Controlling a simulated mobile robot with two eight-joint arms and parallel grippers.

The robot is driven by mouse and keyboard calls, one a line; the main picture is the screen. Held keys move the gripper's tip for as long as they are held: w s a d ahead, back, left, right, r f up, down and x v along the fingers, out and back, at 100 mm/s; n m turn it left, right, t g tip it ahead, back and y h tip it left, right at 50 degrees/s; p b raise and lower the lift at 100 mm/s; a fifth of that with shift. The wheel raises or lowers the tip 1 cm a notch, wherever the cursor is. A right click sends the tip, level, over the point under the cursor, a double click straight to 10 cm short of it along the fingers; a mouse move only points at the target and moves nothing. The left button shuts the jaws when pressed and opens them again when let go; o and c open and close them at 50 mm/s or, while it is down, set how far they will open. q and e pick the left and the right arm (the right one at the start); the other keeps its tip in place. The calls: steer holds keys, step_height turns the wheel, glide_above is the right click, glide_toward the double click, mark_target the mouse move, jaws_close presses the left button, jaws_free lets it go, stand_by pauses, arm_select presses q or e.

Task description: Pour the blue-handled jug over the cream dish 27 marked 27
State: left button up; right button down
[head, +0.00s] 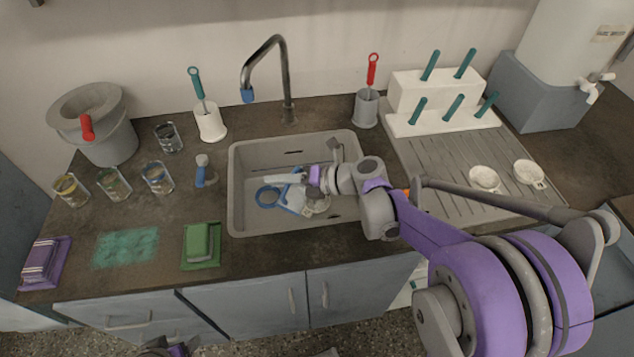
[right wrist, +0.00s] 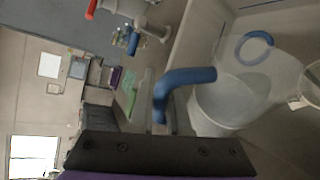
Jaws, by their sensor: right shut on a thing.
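The blue-handled jug (right wrist: 215,108) is a translucent whitish vessel with a thick blue handle (right wrist: 185,82) in the right wrist view. My right gripper (head: 300,179) is shut on its handle, low inside the sink. In the head view the jug (head: 292,200) is partly hidden by my gripper. A pale round dish (head: 320,205) lies close to its right in the sink. Two cream dishes sit on the draining board, one at its left (head: 484,178) and one at its right (head: 528,173). I cannot read the number 27 on any dish. Only a sliver of my left arm shows at the bottom edge.
The grey sink (head: 240,190) has raised walls around the jug. A blue ring (head: 267,196) lies in it. The tap (head: 287,90) stands behind. Glass jars (head: 115,184) and a green sponge (head: 199,243) are left.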

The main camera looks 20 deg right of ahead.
steer(key=shift+w+d+f+m+y+b, duration=0.3)
steer(key=shift+f+m+b, duration=0.1)
steer(key=shift+b, duration=0.25)
steer(key=shift+w+d+f+m+y+b, duration=0.2)
steer(key=shift+d+f+m+b, duration=0.15)
steer(key=shift+b, duration=0.25)
stand_by(1.0)
steer(key=shift+w+d+r+m+y, duration=0.15)
steer(key=shift+w+d+r+m, duration=0.15)
steer(key=shift+d, duration=0.15)
steer(key=shift+w+d+r+m+y, duration=0.15)
steer(key=shift+w+d, duration=0.15)
steer(key=shift+d, duration=0.1)
stand_by(0.3)
steer(key=shift+w+d, duration=0.15)
steer(key=shift+d, duration=0.05)
steer(key=shift+r, duration=0.1)
steer(key=shift+w+d+r+m+y+b, duration=0.25)
steer(key=shift+d+m+y+b, duration=0.05)
steer(key=shift+d+m, duration=0.1)
